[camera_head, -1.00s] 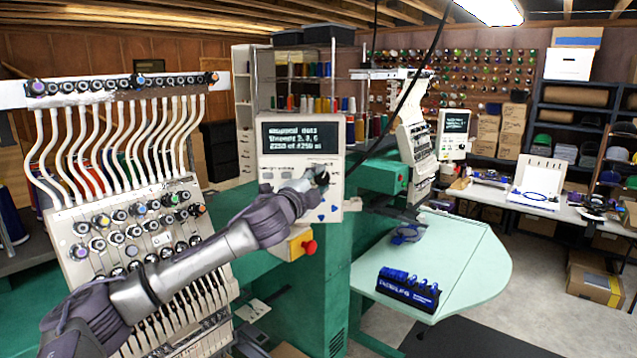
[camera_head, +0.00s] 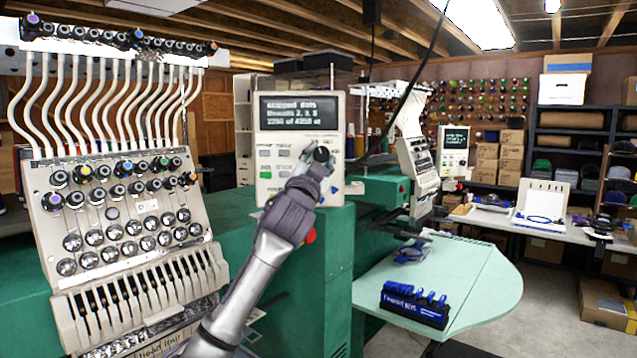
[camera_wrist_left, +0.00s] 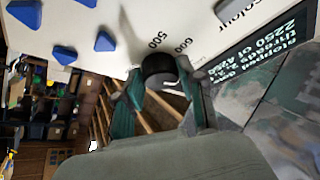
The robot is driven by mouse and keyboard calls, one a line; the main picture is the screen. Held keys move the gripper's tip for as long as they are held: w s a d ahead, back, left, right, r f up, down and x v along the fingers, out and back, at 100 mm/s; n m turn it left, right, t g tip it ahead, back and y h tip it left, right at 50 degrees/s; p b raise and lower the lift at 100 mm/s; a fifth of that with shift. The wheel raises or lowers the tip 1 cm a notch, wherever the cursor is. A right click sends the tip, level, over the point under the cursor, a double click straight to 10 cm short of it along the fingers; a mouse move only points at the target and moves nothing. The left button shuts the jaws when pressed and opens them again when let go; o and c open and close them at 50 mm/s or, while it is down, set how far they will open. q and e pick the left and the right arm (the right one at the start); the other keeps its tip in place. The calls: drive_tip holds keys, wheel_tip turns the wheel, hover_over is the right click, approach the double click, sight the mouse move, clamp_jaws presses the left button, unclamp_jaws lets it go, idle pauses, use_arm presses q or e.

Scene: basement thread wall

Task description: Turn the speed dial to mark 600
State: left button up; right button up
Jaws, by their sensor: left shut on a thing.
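The control panel (camera_head: 272,142) stands on the green machine, with a lit screen at its top. Its black speed dial (camera_head: 321,154) is at the panel's right side. The left wrist view shows the dial (camera_wrist_left: 158,68) close up, with printed marks 500 (camera_wrist_left: 158,38) and 600 (camera_wrist_left: 183,45) beside it. My left gripper (camera_head: 319,165) is shut on the dial; its two fingers (camera_wrist_left: 162,85) lie on either side of the knob. I cannot make out a pointer on the dial. My right gripper is not in view.
Blue buttons (camera_wrist_left: 64,55) sit on the panel near the dial. A red stop button (camera_head: 311,236) is below, partly behind my arm. The thread-head with many knobs (camera_head: 125,215) stands at left. A pale green table (camera_head: 465,265) at right holds a dark blue rack (camera_head: 414,304).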

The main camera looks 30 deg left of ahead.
use_arm(q)
drive_tip(key=n+y+b, duration=0.2)
drive_tip(key=n, duration=0.1)
drive_tip(key=n+g+y+b, duration=0.1)
drive_tip(key=n+y+b, duration=0.1)
drive_tip(key=n, duration=0.2)
drive_tip(key=n+y+b, duration=0.2)
drive_tip(key=n+b, duration=0.1)
drive_tip(key=shift+w+d+f+g, duration=0.25)
drive_tip(key=shift+d+f+g, duration=0.1)
drive_tip(key=shift+f+g, duration=0.05)
drive_tip(key=n+g+y, duration=0.1)
drive_tip(key=n, duration=0.1)
drive_tip(key=n+y+b, duration=0.1)
drive_tip(key=n, duration=0.1)
drive_tip(key=shift+r+n+g, duration=0.2)
drive_tip(key=shift+n+g, duration=0.1)
drive_tip(key=shift+g, duration=0.1)
drive_tip(key=shift+r+n+g+y, duration=0.1)
drive_tip(key=shift+n+g+y, duration=0.55)
drive_tip(key=shift+n, duration=0.65)
drive_tip(key=shift+r+n+g+y, duration=0.1)
drive_tip(key=shift+n+g+y, duration=0.55)
drive_tip(key=shift+n, duration=0.65)
drive_tip(key=o, duration=1.1)
drive_tip(key=shift+o, duration=0.2)
drive_tip(key=shift+d, duration=0.1)
drive_tip(key=v, duration=0.7)
drive_tip(key=shift+d, duration=0.15)
